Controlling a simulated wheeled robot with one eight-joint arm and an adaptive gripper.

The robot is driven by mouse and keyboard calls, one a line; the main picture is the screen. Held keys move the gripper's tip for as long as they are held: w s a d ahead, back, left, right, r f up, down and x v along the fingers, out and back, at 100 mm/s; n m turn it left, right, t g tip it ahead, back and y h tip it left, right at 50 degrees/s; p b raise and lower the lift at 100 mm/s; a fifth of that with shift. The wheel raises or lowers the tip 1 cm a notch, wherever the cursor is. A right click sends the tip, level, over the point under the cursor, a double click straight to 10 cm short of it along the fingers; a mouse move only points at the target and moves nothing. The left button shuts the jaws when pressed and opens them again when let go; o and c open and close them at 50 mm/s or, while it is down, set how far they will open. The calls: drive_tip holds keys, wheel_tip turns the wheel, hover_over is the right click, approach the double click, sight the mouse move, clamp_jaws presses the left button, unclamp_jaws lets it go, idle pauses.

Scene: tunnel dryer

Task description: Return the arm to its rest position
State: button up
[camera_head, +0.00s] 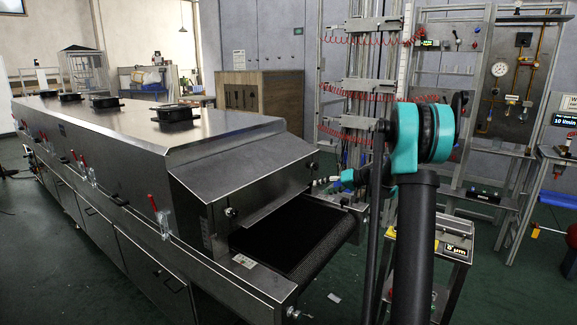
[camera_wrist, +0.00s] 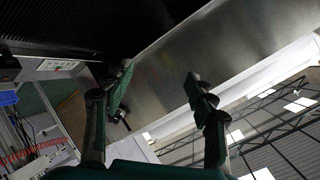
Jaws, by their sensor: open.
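My gripper (camera_wrist: 158,72) is open and empty in the wrist view, its two dark green fingers apart with nothing between them. Behind the fingers lies a smooth metal panel (camera_wrist: 215,55). In the head view my arm rises at the right of centre, with a black link and a large teal joint (camera_head: 422,133). A small teal part of my arm shows left of that joint, near the dryer's outlet end. The gripper's fingers are too small or hidden to make out in the head view.
The steel tunnel dryer (camera_head: 150,137) fills the left, its black conveyor belt (camera_head: 290,238) coming out towards my arm. A rack with red coiled hoses (camera_head: 365,88) stands behind the arm. A gauge panel (camera_head: 515,80) is at right. A wooden cabinet (camera_head: 258,97) stands behind the dryer.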

drive_tip(key=s+d+f+g+h, duration=0.1)
drive_tip(key=s+f+h, duration=0.2)
drive_tip(key=s, duration=1.2)
drive_tip(key=s+d+f+m+g+h, duration=0.1)
drive_tip(key=s+f+h, duration=0.3)
drive_tip(key=s, duration=1.2)
drive_tip(key=s+d+f+h, duration=0.1)
drive_tip(key=s+f+h, duration=0.2)
drive_tip(key=s, duration=1.3)
wheel_tip(320, 180, down, 4)
drive_tip(key=shift+d+r+g, duration=0.15)
drive_tip(key=shift+d+g, duration=0.2)
drive_tip(key=shift+g, duration=0.05)
